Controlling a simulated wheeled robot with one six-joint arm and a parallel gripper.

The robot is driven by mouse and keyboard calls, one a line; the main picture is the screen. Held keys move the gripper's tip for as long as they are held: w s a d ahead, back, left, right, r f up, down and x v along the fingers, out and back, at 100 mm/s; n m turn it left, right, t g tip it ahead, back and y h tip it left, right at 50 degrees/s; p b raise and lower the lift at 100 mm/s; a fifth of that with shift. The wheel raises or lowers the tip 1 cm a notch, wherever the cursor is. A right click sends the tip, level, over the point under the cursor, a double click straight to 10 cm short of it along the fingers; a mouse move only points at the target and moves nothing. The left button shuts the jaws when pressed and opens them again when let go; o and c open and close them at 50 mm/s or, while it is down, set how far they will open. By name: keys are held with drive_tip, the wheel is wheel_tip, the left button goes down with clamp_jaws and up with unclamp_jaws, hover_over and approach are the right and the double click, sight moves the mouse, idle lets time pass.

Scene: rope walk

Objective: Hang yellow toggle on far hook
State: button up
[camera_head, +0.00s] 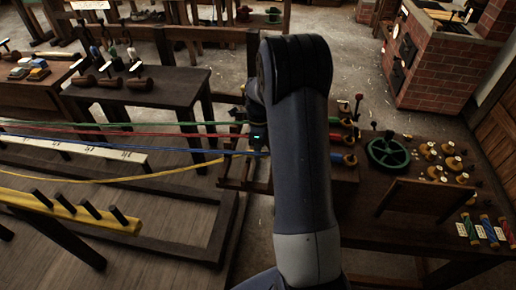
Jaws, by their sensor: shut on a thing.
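My gripper (257,138) shows only as a small dark part with a green light, left of my arm. Its fingertips are mostly hidden. The yellow strand (160,176) comes from the left, sags, and rises towards my gripper. The yellow toggle at its end is not clearly visible; my gripper appears shut on it. Green (335,121), red (335,137) and blue (345,158) handle-like pieces show just right of my arm. The far hook cannot be made out; my arm covers much of that area.
Green, red and blue strands stretch across the left towards my gripper. A dark bench (140,91) with wooden tools stands at upper left, and a yellow pegged rail (80,212) at lower left. A table at right bears a green wheel (388,152) and several bobbins. A brick stove (440,75) stands behind.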

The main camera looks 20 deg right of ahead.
drive_tip(key=shift+w+a+f, duration=0.1)
drive_tip(key=shift+a+f, duration=0.05)
drive_tip(key=shift+f, duration=0.05)
idle(0.6)
drive_tip(key=o, duration=0.9)
drive_tip(key=shift+r, duration=0.1)
drive_tip(key=shift+r+p, duration=1.85)
drive_tip(key=shift+r, duration=2.1)
drive_tip(key=shift+f, duration=0.15)
